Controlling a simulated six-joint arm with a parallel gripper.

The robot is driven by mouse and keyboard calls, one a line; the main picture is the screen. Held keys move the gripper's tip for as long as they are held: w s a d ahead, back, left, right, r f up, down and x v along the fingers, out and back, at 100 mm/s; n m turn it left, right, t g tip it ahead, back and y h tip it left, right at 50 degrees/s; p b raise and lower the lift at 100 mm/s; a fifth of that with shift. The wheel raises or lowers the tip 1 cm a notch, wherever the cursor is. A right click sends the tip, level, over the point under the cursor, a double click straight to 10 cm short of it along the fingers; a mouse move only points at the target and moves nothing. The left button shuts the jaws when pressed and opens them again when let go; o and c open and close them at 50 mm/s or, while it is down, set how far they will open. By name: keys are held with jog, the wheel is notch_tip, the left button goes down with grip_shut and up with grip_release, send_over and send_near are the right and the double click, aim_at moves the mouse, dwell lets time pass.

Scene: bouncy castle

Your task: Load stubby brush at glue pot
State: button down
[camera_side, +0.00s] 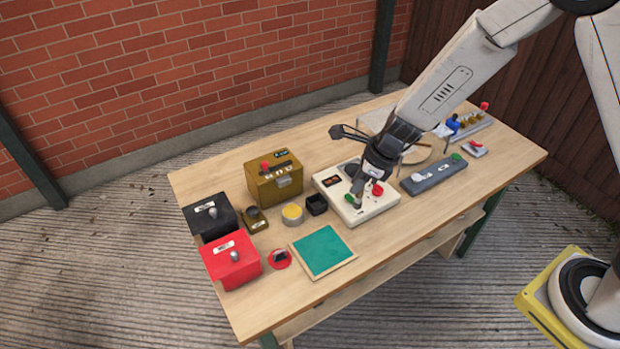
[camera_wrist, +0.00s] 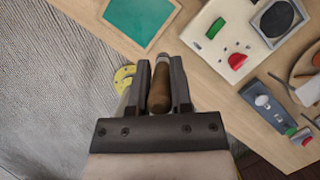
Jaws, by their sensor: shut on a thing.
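My gripper (camera_side: 364,183) is shut on the stubby brush, above the cream panel box in the side view. In the wrist view, the brush's brown wooden handle (camera_wrist: 159,92) is between the two dark fingers (camera_wrist: 160,68), with a grey end showing past them. I cannot make out its bristles. The likely glue pot (camera_side: 292,215) is a small round grey pot with yellow contents, standing on the table to the left of my gripper and apart from it. The pot is not visible in the wrist view.
The cream panel box (camera_side: 345,207) has a red and a green knob. A black cup (camera_side: 316,205) stands between it and the pot. A teal mat (camera_side: 323,251) lies in front. A brass box (camera_side: 273,180), black box (camera_side: 207,218) and red box (camera_side: 230,262) stand left.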

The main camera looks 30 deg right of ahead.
jog(key=w+a+f+y, duration=0.1)
jog(key=w+a+y, duration=0.1)
jog(key=w, duration=0.5)
jog(key=w+a+f+y, duration=0.1)
jog(key=w+a, duration=0.4)
jog(key=w, duration=0.2)
jog(key=shift+a+f+m+y, duration=0.2)
jog(key=shift+f+m+y, duration=0.1)
jog(key=shift+f+y, duration=0.1)
jog(key=shift+f, duration=0.1)
jog(key=shift+f, duration=2.9)
jog(key=shift+f, duration=0.65)
notch_tip(320, 180, up, 7)
dwell(1.1)
jog(key=shift+d+r, duration=0.1)
jog(key=shift+r, duration=0.05)
dwell(0.5)
